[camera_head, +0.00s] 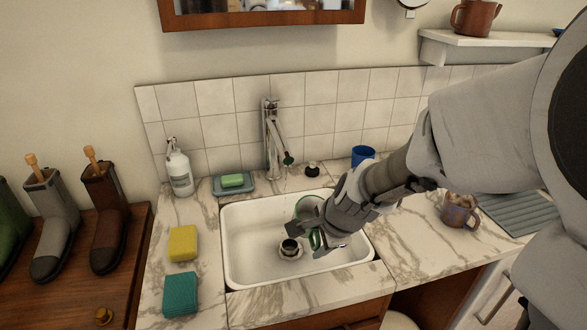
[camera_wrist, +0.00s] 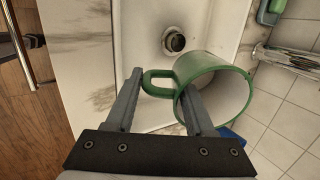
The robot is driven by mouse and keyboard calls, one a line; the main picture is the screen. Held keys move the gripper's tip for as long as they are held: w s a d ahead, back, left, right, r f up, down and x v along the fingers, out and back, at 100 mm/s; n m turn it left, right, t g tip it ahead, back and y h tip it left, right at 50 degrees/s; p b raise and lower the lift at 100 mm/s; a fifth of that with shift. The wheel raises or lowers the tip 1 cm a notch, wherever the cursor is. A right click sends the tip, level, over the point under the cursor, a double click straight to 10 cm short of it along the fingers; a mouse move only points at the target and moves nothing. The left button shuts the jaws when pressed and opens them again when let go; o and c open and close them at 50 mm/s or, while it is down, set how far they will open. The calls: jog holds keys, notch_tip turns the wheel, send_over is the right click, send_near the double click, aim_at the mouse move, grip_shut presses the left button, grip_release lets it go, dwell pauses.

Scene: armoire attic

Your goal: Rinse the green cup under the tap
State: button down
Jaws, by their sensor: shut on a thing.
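The green cup (camera_head: 306,206) is over the sink in the head view, partly hidden by my gripper (camera_head: 312,226). In the wrist view the green cup (camera_wrist: 213,76) is tilted, its pale inside showing and its handle pointing left. The tap also shows in the wrist view (camera_wrist: 285,58).
The white sink (camera_head: 240,260) has a dark drain fitting (camera_head: 290,247). Left are a soap bottle (camera_head: 181,172), yellow sponge (camera_head: 183,243) and teal sponge (camera_head: 180,293). A blue cup (camera_head: 362,154) stands behind my gripper. A brown mug (camera_head: 459,213) stands right, below my arm.

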dwell(0.3)
jog(key=shift+s+d+r+p, duration=0.3)
jog(key=shift+s+r+p, duration=0.1)
jog(key=shift+s+r, duration=0.2)
jog(key=shift+s+d+r+p, duration=0.45)
jog(key=shift+s+r, duration=0.25)
jog(key=shift+s, duration=0.1)
jog(key=shift+s+d+r+p, duration=0.45)
jog(key=shift+s+r, duration=0.25)
jog(key=shift+s, duration=0.1)
jog(key=n+p, duration=0.1)
jog(key=w+d+n+y, duration=0.1)
jog(key=w+d+n+g+p, duration=0.1)
jog(key=shift+w+f+n+p, duration=0.15)
jog(key=shift+f+n+p, duration=0.1)
jog(key=shift+n+p, duration=0.1)
jog(key=w+d+f+n+g+y+p, duration=0.2)
jog(key=w+d+f+n+g+p, duration=0.1)
jog(key=n, duration=0.7)
jog(key=shift+w+d+f+n+g+p, duration=0.2)
jog(key=shift+d+f+n+g+p, duration=0.2)
jog(key=shift+d+g+p, duration=0.95)
